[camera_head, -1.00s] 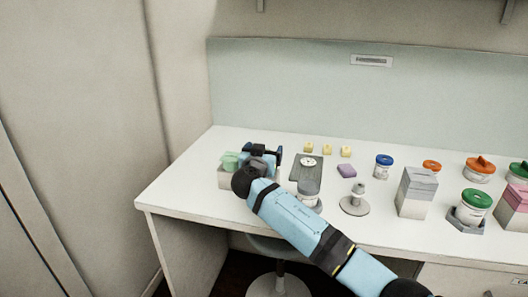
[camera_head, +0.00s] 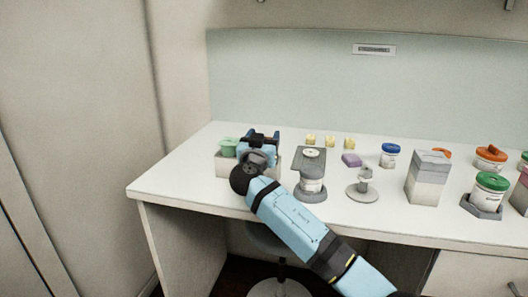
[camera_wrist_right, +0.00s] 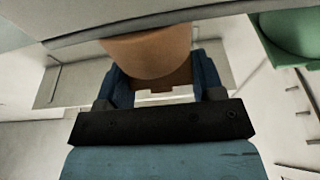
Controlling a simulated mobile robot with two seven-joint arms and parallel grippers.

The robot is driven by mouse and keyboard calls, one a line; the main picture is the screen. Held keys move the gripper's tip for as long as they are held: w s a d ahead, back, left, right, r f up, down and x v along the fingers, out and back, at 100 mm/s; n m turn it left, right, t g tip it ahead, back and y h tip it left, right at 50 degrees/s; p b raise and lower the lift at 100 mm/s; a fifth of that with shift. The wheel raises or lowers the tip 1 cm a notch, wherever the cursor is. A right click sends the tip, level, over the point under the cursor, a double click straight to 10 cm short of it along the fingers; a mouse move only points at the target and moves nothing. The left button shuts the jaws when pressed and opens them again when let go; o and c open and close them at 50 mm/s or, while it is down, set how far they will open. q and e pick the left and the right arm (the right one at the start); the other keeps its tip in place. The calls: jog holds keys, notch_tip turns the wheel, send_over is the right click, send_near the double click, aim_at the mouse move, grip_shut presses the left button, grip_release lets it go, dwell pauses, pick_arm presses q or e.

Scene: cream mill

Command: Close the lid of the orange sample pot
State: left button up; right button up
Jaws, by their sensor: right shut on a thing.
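My right gripper (camera_head: 259,137) is at the back of a pale box-like stand (camera_head: 229,169) near the left end of the desk. In the right wrist view its two blue fingers (camera_wrist_right: 160,82) are shut on a rounded orange part (camera_wrist_right: 148,55) of the orange sample pot. I cannot tell whether that part is its lid or its body. In the head view the gripper and wrist hide the orange pot. A green pot (camera_head: 229,147) sits at the left of the same stand and also shows in the right wrist view (camera_wrist_right: 292,38). My left gripper is not in view.
Right of the gripper are a grey plate (camera_head: 309,158), a grey-lidded jar (camera_head: 312,181), small yellow blocks (camera_head: 329,141), a purple block (camera_head: 351,160) and a grey stemmed stand (camera_head: 363,187). A tall grey box (camera_head: 428,180) stands farther right. The desk's left front corner (camera_head: 155,186) is clear.

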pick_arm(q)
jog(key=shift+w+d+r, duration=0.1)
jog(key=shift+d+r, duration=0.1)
pick_arm(e)
jog(key=o, duration=0.9)
jog(key=shift+s+f, duration=0.1)
jog(key=shift+s, duration=0.05)
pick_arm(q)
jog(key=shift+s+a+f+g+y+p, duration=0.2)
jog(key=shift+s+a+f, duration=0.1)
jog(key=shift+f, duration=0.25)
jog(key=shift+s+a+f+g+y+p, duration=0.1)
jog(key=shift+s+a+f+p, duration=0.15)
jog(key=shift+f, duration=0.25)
pick_arm(e)
jog(key=r+v, duration=0.1)
jog(key=v, duration=0.8)
jog(key=r+v, duration=0.1)
jog(key=v, duration=0.4)
jog(key=shift+s+a+r, duration=0.2)
jog(key=shift+s+r, duration=0.1)
jog(key=shift+s, duration=0.2)
